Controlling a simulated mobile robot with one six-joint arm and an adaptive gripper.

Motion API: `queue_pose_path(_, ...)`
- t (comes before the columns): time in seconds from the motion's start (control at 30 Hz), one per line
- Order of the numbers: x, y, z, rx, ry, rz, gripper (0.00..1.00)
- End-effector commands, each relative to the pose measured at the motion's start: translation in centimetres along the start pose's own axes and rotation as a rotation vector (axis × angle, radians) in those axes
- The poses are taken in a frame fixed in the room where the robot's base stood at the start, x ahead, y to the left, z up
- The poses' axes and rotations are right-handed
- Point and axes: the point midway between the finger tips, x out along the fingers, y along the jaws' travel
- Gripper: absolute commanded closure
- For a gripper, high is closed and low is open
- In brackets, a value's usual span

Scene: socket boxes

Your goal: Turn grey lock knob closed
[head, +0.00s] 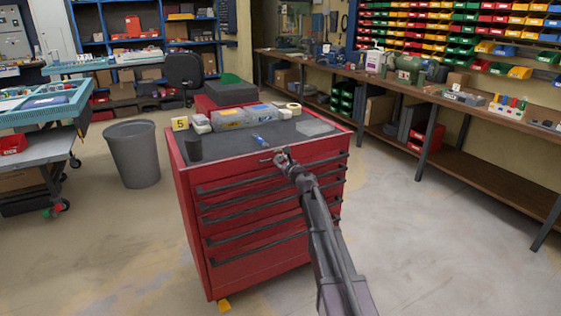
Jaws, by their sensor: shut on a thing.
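A red tool cabinet (262,262) with several drawers stands in the middle of the head view. My gripper (279,158) is at the upper front of the cabinet, just below its top edge. It is shut on a small grey piece there, which looks like the grey lock knob. The fingers and the arm hide most of the knob, so its turn angle cannot be told. My arm reaches up to it from the lower right and covers part of the drawer fronts.
On the cabinet top lie a blue item (260,140), a tape roll (294,107), a clear organizer box (232,119) and a dark cup (193,148). A grey bin (134,153) stands to the left. A long workbench (470,112) runs along the right. Floor to the right is clear.

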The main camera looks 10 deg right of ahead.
Motion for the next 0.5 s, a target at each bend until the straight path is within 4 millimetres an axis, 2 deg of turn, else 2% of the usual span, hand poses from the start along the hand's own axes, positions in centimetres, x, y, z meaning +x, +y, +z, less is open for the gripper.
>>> queue_pose_path(0.5, 0.17, 0.1, 0.02, -0.409, -0.001, 0.001, 1.0)
